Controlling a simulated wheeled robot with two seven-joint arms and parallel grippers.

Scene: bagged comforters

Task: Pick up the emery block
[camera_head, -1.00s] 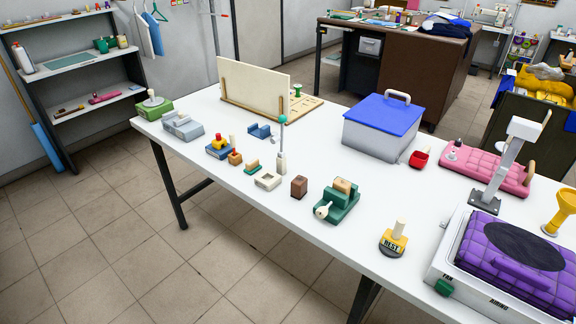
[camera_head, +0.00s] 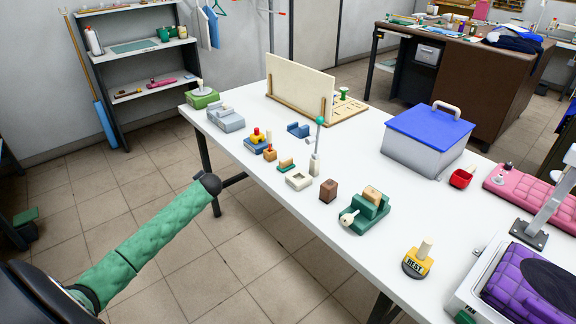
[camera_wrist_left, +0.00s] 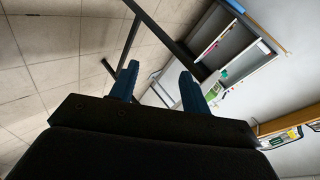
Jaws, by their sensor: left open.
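A dark brown block (camera_head: 328,190), which looks most like the emery block, stands on the white table (camera_head: 290,222) in the head view. It sits between a cream hollow block (camera_head: 299,180) and a green holder with a tan piece (camera_head: 366,211). My left gripper (camera_wrist_left: 160,72) shows in the left wrist view with its two blue fingers apart and nothing between them. In the head view my green-sleeved left arm is left of the table, over the floor, apart from the block; its fingers do not show there. My right gripper is not in view.
A grey box with a blue lid (camera_head: 428,138) and an upright board (camera_head: 300,84) stand farther back. A thin post with a teal ball (camera_head: 320,121) rises behind the brown block. A yellow weight (camera_head: 417,262) is nearer the front right. Shelves (camera_head: 140,70) stand at the left wall.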

